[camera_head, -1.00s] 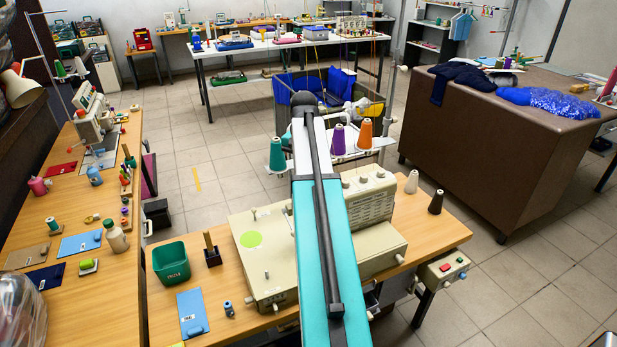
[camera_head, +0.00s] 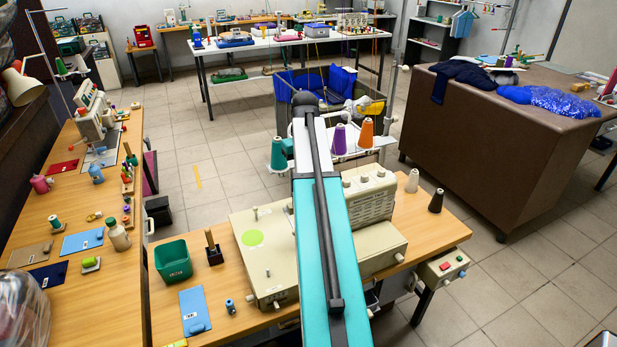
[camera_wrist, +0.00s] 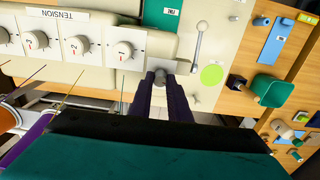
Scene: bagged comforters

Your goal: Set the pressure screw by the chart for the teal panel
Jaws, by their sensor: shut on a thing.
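The cream sewing machine (camera_head: 260,268) stands on the near wooden table; my arm hides its middle in the head view. In the wrist view its tension panel has several white dials with red numbers, one of them a dial (camera_wrist: 125,51) close to my gripper. My gripper (camera_wrist: 160,85) is shut on a small grey screw knob (camera_wrist: 160,75) beside the dials. My fingers cover much of the knob, and I cannot read any setting on it. My gripper is hidden in the head view.
A metal lever (camera_wrist: 199,40) and a green disc (camera_wrist: 211,76) are close to my fingers. Thread cones, including a purple one (camera_head: 339,138), stand behind the machine. A green bin (camera_head: 173,261) and a blue card (camera_head: 194,311) lie left of it. Open floor lies beyond.

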